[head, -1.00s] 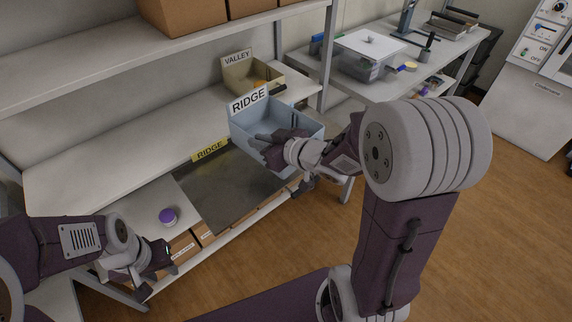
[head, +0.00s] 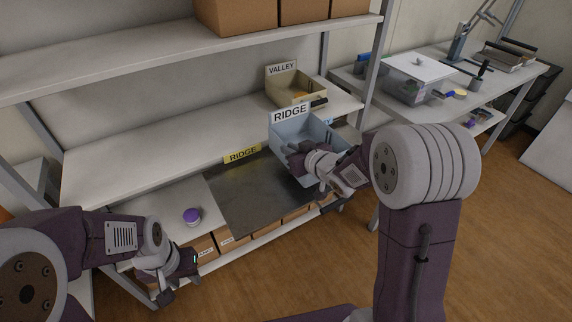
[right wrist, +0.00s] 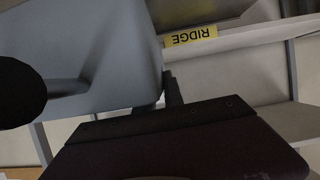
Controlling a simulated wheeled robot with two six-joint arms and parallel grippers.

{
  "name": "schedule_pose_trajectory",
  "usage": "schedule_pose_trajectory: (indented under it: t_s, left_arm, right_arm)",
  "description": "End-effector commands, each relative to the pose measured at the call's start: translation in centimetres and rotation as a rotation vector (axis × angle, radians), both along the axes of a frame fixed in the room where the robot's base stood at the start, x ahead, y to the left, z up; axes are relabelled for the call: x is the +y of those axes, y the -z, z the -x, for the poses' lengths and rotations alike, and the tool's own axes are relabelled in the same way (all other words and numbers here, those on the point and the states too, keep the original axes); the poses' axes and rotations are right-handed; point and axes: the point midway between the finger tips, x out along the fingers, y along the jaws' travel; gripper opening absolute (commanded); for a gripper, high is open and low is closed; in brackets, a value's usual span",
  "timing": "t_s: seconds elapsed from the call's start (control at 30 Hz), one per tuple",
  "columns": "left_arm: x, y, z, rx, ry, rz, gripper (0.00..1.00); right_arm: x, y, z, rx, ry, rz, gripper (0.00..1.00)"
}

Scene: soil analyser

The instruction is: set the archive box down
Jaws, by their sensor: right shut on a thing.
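The blue-grey box with a white RIDGE sign (head: 314,131) is in my right gripper (head: 298,160), shut on its near side. It hangs over the right end of the dark mat (head: 248,193) and looks level. In the right wrist view the box wall (right wrist: 115,55) fills the upper left. The yellow RIDGE label (head: 242,156) sits at the mat's back edge, and also shows in the right wrist view (right wrist: 190,36). I cannot tell the gap beneath the box. My left gripper (head: 180,280) is low at the left, apart from the box; its jaws are unclear.
A beige VALLEY box (head: 292,90) stands on the shelf (head: 150,165) behind the held box. Cardboard boxes (head: 238,241) sit below. The mat itself is bare. A shelf post (head: 375,75) rises at the right.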

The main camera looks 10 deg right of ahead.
Motion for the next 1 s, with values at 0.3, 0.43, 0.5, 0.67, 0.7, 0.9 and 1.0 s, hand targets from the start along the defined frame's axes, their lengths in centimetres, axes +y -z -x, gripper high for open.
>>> schedule_pose_trajectory:
  t_s: [0.3, 0.43, 0.5, 0.67, 0.7, 0.9, 1.0]
  left_arm:
    - [0.0, 0.7, 0.0, 0.000, 0.000, 0.000, 0.36]
    - [0.0, 1.5, 0.0, 0.000, 0.000, 0.000, 0.36]
    - [0.0, 2.2, 0.0, 0.000, 0.000, 0.000, 0.36]
    - [0.0, 2.5, 0.0, 0.000, 0.000, 0.000, 0.36]
    - [0.0, 2.4, 0.0, 0.000, 0.000, 0.000, 0.36]
    - [0.0, 2.7, 0.0, 0.000, 0.000, 0.000, 0.36]
    - [0.0, 2.7, 0.0, 0.000, 0.000, 0.000, 0.36]
  right_arm:
    - [1.3, 1.3, -2.2, -0.004, -0.001, 0.000, 0.00]
    - [1.2, 3.0, -2.2, -0.001, 0.000, -0.001, 0.00]
    - [1.2, 4.3, -2.1, 0.000, 0.000, 0.000, 0.00]
    - [1.2, 5.4, -2.2, -0.005, 0.000, 0.000, 0.00]
    - [1.2, 5.3, -2.2, -0.005, 0.000, 0.000, 0.00]
    - [1.2, 5.6, -2.1, -0.004, 0.000, 0.000, 0.00]
    - [1.2, 5.7, -2.1, 0.000, 0.001, 0.000, 0.26]
